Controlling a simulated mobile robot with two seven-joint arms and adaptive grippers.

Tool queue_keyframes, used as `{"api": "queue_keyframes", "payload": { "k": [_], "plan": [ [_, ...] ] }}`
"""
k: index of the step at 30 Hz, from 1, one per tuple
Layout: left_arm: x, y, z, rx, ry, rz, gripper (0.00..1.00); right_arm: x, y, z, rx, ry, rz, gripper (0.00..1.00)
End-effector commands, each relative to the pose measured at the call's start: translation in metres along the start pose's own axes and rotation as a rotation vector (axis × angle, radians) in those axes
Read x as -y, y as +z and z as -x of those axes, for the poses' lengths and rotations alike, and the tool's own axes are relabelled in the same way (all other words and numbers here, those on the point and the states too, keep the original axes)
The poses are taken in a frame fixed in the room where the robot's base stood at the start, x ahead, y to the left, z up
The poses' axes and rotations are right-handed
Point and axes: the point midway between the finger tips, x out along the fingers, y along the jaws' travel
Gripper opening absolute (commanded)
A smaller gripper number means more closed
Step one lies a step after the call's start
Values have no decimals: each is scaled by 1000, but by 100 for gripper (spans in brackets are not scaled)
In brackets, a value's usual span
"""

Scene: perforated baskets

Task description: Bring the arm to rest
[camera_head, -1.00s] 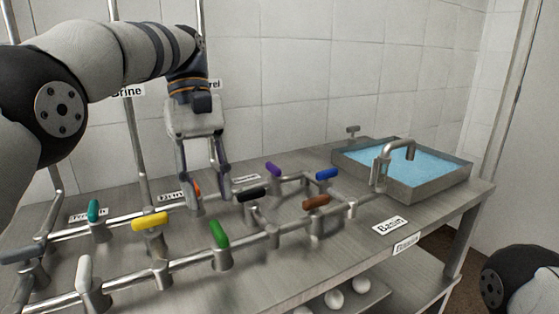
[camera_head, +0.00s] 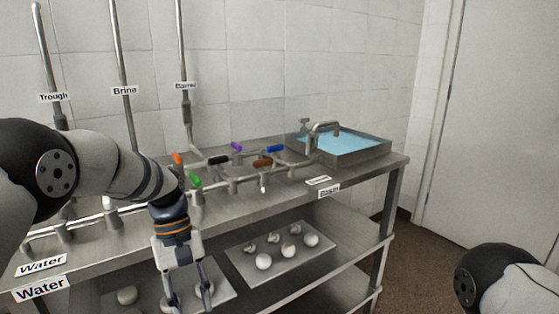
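My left arm comes in from the left, and its gripper (camera_head: 189,304) hangs down in front of the table's near edge. Its two fingers are apart with nothing seen between them. The fingertips are close to the bottom of the picture, in front of the lower shelf, over or near a tray there. My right arm shows only as a dark joint and pale link at the lower right; its gripper is out of view.
A metal table (camera_head: 222,213) carries pipes with coloured valve handles, such as a green handle (camera_head: 195,180) and a blue handle (camera_head: 276,149). A basin (camera_head: 372,156) of blue water stands at the right. A lower-shelf tray (camera_head: 246,247) holds round white things. Open floor lies right.

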Motion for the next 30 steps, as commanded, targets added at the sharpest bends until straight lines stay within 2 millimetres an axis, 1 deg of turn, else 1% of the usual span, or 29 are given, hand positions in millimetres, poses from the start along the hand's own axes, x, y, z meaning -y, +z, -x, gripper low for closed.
{"api": "queue_keyframes", "payload": {
  "k": [1, 2, 3, 5, 6, 8, 9, 11, 12, 13, 15, 18, 21, 30],
  "plan": [
    [15, -1, -42, 1, -20, -11, 34, 0, 1, 0, 1, 0, 0, 40],
    [25, -1, -68, -7, -29, -23, 34, 0, 1, 0, 2, 0, 0, 40],
    [40, 1, -104, -19, -42, -42, 34, 0, 1, 0, 2, 0, 0, 40],
    [68, 11, -156, -38, -65, -80, 34, 0, 2, 0, 3, 1, -1, 40],
    [90, 23, -188, -49, -81, -110, 34, 0, 2, 0, 4, 1, -1, 40],
    [124, 48, -231, -65, -105, -165, 34, 0, 2, 0, 3, 1, -1, 40],
    [147, 70, -255, -72, -119, -207, 34, 0, 2, 1, 3, 1, -1, 40],
    [181, 106, -282, -83, -137, -274, 34, 0, 1, 1, 3, 1, -1, 40],
    [201, 131, -292, -89, -144, -318, 34, 0, 1, 1, 2, 1, -1, 40],
    [215, 149, -297, -92, -147, -349, 34, 0, 1, 1, 2, 1, -1, 40],
    [239, 186, -300, -100, -149, -413, 34, 0, 1, 1, 2, 1, -1, 40],
    [256, 218, -296, -110, -146, -471, 34, 0, 1, 1, 2, 1, -1, 40],
    [262, 230, -292, -117, -143, -494, 34, 0, 1, 1, 2, 1, -1, 40],
    [262, 229, -292, -122, -142, -495, 34, 0, 1, 1, 3, 1, -1, 40]
  ]
}}
